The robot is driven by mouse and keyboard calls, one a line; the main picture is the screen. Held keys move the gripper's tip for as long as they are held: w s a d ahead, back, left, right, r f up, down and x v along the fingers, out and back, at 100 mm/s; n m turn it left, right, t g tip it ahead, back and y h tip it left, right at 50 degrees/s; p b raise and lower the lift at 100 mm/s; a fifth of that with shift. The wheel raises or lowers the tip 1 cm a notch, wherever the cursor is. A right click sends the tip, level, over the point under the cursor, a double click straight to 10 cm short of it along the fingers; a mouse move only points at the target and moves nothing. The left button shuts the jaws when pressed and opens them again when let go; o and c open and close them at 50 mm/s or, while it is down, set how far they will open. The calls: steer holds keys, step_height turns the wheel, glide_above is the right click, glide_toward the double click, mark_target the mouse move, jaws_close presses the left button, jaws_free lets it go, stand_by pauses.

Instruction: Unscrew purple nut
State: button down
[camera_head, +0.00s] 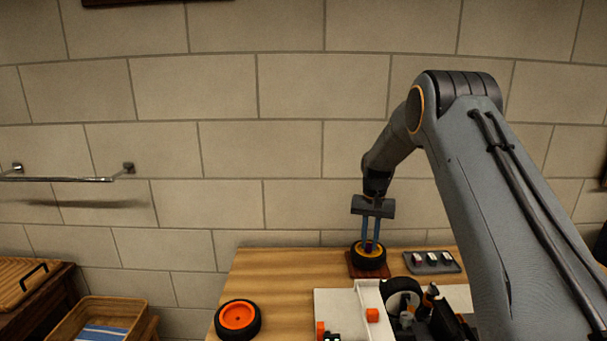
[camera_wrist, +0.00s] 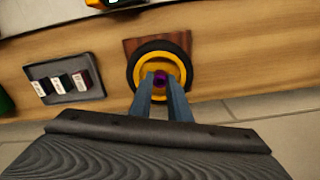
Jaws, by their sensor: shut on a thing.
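The purple nut (camera_wrist: 160,79) sits at the centre of a wheel with a yellow rim (camera_wrist: 143,71) and a black tyre (camera_wrist: 184,55). The wheel lies flat on a dark red-brown square block (camera_wrist: 133,43) at the back of the table; it also shows in the head view (camera_head: 369,263). My gripper (camera_wrist: 160,86) points down over the wheel's centre, with its two blue-grey fingers on either side of the nut. It is shut on the nut. In the head view my gripper (camera_head: 371,240) is upright above the wheel, and the nut is mostly hidden between the fingers.
A grey tray (camera_head: 455,267) with small blocks lies right of the wheel. An orange-rimmed wheel (camera_head: 238,316) lies at the table's left. The partly built car (camera_head: 420,310) stands at the front on a white board (camera_head: 333,298). Bare wood (camera_head: 285,265) is clear left of the yellow wheel.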

mark_target(369, 249)
steer(key=shift+n, duration=1.1)
steer(key=shift+r+p, duration=0.6)
steer(key=shift+r, duration=1)
step_height(369, 249, up, 4)
steer(key=shift+f+p, duration=0.1)
steer(key=shift+p, duration=0.6)
